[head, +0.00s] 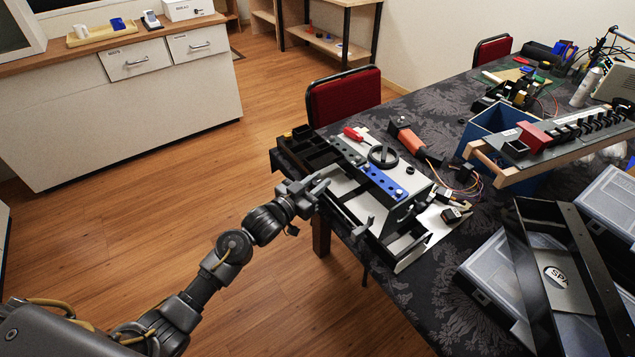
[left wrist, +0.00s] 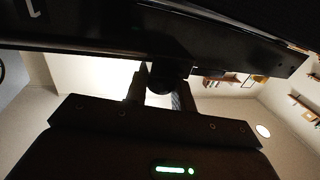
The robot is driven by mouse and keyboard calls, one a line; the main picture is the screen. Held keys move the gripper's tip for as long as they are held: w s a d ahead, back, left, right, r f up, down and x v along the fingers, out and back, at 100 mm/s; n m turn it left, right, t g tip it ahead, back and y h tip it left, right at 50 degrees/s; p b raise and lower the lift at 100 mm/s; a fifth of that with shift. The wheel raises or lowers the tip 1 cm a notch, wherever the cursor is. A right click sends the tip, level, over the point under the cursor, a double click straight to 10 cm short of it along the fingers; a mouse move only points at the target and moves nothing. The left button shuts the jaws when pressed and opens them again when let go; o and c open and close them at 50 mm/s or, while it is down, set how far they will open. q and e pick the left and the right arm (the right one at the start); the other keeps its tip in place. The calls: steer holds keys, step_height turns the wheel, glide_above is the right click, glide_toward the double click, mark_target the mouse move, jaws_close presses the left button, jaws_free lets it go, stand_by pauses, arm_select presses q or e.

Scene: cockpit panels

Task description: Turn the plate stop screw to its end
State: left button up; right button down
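A panel assembly with a white plate (head: 345,188), a blue drilled bar (head: 384,182) and a black handwheel (head: 383,156) sits at the table's near left edge. My left gripper (head: 322,187) is at its left side, at about plate height. In the left wrist view, a dark round knob (left wrist: 168,82), possibly the plate stop screw, hangs below a black bar (left wrist: 90,50). The two fingers of my left gripper (left wrist: 161,92) stand apart at or just below the knob. Shadow hides whether they touch it. The screw cannot be made out in the head view. My right gripper is not in view.
An orange-handled tool (head: 408,138) and loose wires lie right of the panel. A blue bin (head: 483,140), a rack with black parts (head: 560,140) and clear-lidded boxes (head: 480,270) crowd the table's right. A red chair (head: 343,97) stands behind. The floor at left is clear.

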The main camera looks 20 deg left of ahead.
arm_select(q)
steer(key=shift+c, duration=1.4)
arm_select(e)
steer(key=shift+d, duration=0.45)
